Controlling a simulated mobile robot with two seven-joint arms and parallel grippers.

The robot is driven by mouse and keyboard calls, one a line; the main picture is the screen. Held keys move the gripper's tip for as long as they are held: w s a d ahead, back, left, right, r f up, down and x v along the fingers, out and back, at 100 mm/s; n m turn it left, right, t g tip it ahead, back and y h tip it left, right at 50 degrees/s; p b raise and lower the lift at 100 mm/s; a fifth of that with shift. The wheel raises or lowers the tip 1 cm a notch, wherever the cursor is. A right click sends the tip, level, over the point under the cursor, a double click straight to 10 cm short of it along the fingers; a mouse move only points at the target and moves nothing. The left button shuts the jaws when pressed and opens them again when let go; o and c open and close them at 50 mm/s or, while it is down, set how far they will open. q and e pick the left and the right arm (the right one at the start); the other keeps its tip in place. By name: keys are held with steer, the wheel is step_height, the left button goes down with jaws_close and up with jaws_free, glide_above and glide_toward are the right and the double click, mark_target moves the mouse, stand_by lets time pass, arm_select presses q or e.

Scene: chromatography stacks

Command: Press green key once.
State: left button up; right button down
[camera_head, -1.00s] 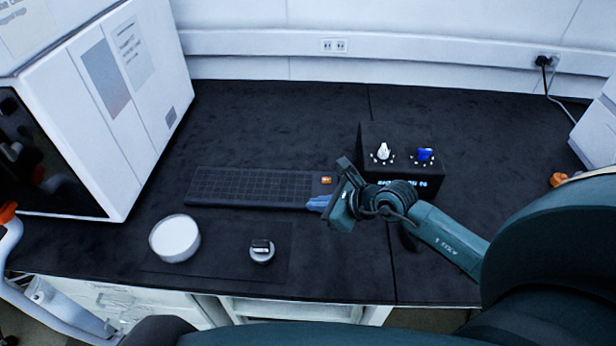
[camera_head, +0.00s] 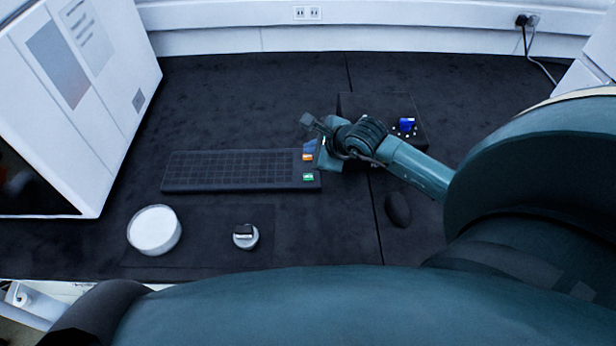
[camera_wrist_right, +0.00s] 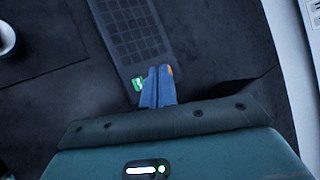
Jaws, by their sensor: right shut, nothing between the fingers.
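The green key (camera_head: 308,177) is at the near right corner of the dark keyboard (camera_head: 235,172), uncovered in the head view. An orange key (camera_head: 308,157) is just behind it. My right gripper (camera_head: 309,146) has its blue fingers shut and empty, at the keyboard's far right end by the orange key. In the right wrist view the shut fingers (camera_wrist_right: 158,70) appear between the green key (camera_wrist_right: 138,84) and the orange key (camera_wrist_right: 170,71), partly covering that end. I cannot tell whether they touch it. My left gripper is out of view.
A dark box with a blue knob (camera_head: 406,125) stands right of the keyboard, partly behind my right arm. A black mouse (camera_head: 398,209) lies nearer. A white round dish (camera_head: 154,230) and a small silver-and-black item (camera_head: 245,236) sit in front. A white instrument (camera_head: 75,110) stands left.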

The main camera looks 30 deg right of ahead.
step_height(320, 180, down, 6)
steer(key=b, duration=0.4)
steer(key=shift+f, duration=0.2)
steer(key=shift+f+b, duration=0.5)
steer(key=shift+b, duration=0.05)
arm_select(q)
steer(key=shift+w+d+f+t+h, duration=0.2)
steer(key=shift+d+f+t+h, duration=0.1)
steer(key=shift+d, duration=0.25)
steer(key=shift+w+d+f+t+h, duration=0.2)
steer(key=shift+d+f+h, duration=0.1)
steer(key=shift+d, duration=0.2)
arm_select(e)
steer(key=shift+f, duration=0.1)
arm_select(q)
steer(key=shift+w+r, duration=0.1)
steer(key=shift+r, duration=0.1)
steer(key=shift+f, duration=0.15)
arm_select(e)
steer(key=shift+f, duration=0.1)
arm_select(q)
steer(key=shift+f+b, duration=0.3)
steer(key=shift+b, duration=0.2)
arm_select(e)
steer(key=shift+f, duration=0.3)
